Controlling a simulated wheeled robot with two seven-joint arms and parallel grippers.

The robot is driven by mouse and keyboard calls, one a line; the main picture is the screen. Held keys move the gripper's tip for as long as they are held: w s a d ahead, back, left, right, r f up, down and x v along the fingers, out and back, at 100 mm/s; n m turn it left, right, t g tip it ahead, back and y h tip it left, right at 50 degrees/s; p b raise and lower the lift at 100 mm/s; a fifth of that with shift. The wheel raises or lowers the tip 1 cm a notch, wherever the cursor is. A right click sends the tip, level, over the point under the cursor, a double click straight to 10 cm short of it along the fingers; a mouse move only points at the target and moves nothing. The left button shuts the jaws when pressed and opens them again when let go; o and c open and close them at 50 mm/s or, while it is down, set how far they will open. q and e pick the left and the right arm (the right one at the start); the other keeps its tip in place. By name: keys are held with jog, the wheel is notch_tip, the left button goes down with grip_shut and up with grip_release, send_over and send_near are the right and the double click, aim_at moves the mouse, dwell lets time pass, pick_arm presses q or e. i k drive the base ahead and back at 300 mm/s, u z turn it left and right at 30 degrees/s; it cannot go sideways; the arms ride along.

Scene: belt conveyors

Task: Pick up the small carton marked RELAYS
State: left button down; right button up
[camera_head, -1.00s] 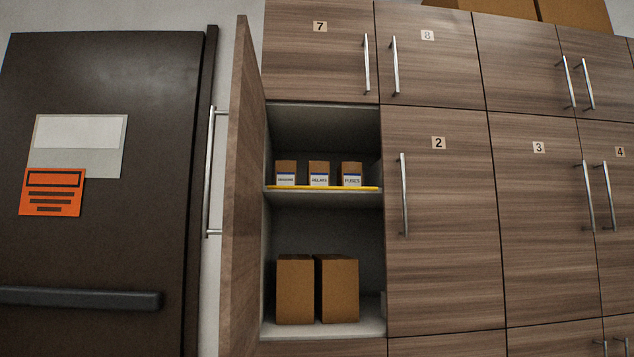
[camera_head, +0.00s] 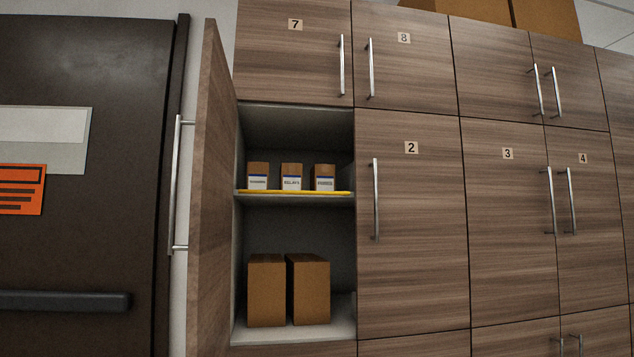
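The small carton marked RELAYS (camera_head: 291,177) stands upright on the upper shelf (camera_head: 295,200) of the open cabinet. It is brown with a white and blue label, and it is the middle one of three. A similar carton (camera_head: 257,176) stands to its left; its label is too small to read surely. Another carton (camera_head: 324,178) stands to its right; its label is blurred now but read FUSES in the earlier view. Neither of my grippers is in view.
The open cabinet door (camera_head: 212,200) stands out on the left side of the opening. Two larger brown boxes (camera_head: 267,290) (camera_head: 310,290) stand on the lower shelf. A yellow strip (camera_head: 295,192) runs along the upper shelf's front edge. Closed cabinets (camera_head: 411,220) are to the right, a dark door (camera_head: 80,240) to the left.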

aim_at(291, 173)
jog(key=z, duration=0.9)
jog(key=i, duration=0.6)
jog(key=u, duration=1.3)
